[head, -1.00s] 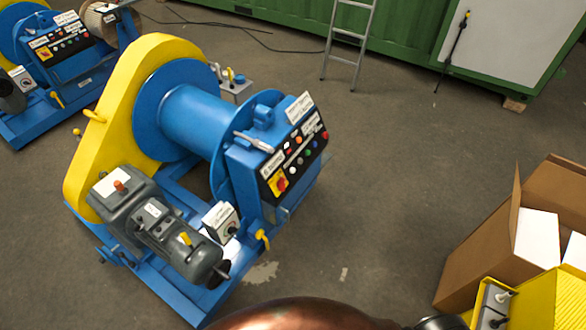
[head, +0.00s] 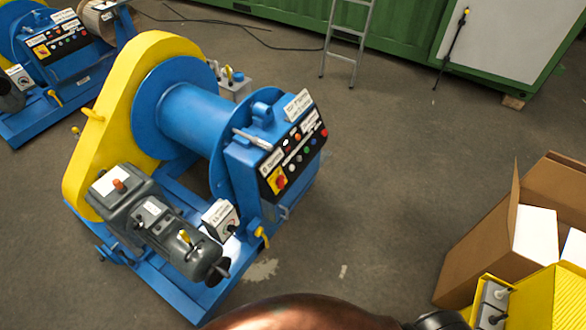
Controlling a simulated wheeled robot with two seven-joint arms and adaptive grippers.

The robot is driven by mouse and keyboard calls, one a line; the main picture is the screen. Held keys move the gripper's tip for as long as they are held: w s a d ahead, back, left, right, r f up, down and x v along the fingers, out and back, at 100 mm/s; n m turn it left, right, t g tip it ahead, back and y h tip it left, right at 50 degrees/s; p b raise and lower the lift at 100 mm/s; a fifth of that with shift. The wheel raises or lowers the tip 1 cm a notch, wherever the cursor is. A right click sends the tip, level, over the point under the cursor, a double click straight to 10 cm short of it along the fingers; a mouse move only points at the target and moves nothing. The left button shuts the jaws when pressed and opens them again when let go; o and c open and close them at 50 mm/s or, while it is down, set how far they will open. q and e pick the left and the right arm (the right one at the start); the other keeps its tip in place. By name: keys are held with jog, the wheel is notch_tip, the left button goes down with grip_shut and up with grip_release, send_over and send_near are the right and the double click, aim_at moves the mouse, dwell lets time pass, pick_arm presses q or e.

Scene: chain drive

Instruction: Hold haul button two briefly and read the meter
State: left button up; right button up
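A blue winch with a yellow chain guard (head: 88,140) stands left of centre in the head view. Its black button panel (head: 294,157) carries several small coloured buttons, a red-and-yellow switch (head: 277,180) and white labels too small to read. I cannot tell which button is number two. A small white meter box (head: 221,219) with a dial sits low on the frame beside the grey motor (head: 155,220); its reading is too small to make out. A copper-coloured rounded shape and a dark part show at the bottom edge. Neither gripper is in view.
A second blue winch (head: 55,70) stands at the upper left. An open cardboard box (head: 480,246) and a yellow case (head: 560,300) are at the lower right. A ladder (head: 347,40) leans by the green container (head: 400,25). The floor right of the winch is clear.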

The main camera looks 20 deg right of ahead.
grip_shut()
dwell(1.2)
